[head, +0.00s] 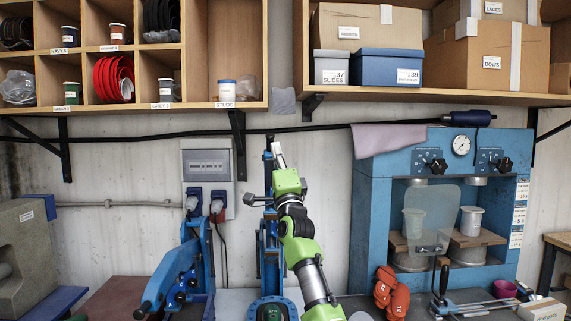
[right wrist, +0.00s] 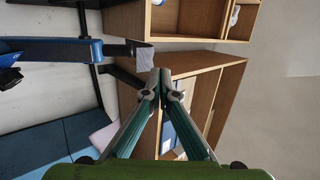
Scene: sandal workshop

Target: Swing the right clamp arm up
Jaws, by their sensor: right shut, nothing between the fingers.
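The right clamp (head: 261,250) is a blue upright tool at the middle of the head view, partly hidden by my right arm. Its blue arm (head: 268,160) points up along the wall. In the right wrist view, which is turned sideways, what looks like the same blue arm (right wrist: 60,46) comes in from the left and ends in a pale tip. My right gripper (head: 279,153) is shut and empty, just right of the clamp arm in the head view. Its fingertips meet in the wrist view (right wrist: 160,78); whether they touch the arm is unclear. My left gripper is not in view.
Another blue clamp (head: 186,270) stands to the left with its handle slanting down. A blue press (head: 365,225) stands at right, and orange gloves (head: 392,293) lie before it. Wooden shelves (head: 215,103) hang above. A grey electrical box (head: 207,163) is on the wall.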

